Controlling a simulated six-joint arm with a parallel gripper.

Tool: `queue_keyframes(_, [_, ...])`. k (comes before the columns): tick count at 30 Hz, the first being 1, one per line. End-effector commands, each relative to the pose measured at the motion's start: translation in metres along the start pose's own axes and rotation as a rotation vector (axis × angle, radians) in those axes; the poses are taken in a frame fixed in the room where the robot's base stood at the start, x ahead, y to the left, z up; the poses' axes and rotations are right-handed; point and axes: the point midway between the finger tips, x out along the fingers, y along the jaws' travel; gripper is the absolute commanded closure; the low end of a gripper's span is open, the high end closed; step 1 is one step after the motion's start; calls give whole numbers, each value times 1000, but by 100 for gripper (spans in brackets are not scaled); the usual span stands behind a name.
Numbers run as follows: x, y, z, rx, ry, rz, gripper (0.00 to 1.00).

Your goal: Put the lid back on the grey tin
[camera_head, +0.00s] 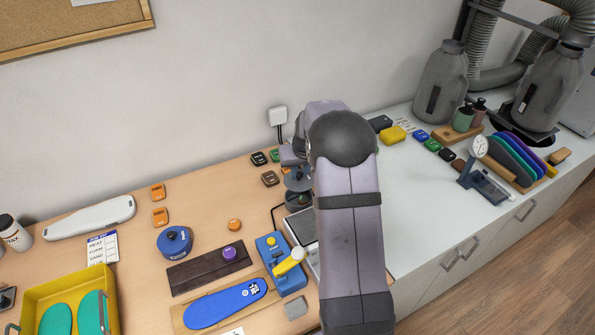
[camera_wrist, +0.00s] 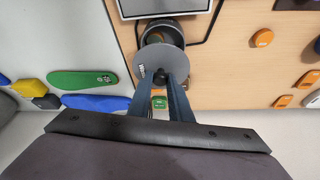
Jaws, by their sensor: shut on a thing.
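The grey lid (camera_wrist: 149,62) is a round disc with a dark knob, and it also shows in the head view (camera_head: 297,183). My gripper (camera_wrist: 161,80) is shut on the lid's knob. The grey tin (camera_wrist: 164,30) is a dark, round, open container, partly hidden under the lid in the wrist view. In the head view the tin (camera_head: 297,200) stands just below the lid, beside my arm. The lid covers only part of the tin's mouth and looks raised and offset; the exact gap is unclear.
A flat device with a pale screen (camera_wrist: 165,6) lies close beside the tin. A blue round tin (camera_head: 174,242) and dark board (camera_head: 208,269) stand left. My arm hides part of the table.

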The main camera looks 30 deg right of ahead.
Motion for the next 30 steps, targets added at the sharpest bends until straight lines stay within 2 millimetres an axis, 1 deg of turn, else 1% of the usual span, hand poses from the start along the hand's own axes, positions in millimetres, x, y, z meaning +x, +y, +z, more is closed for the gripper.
queue_keyframes(21, [49, 0, 21, 0, -1, -1, 100])
queue_keyframes(30, [56, 0, 23, 0, 0, -1, 100])
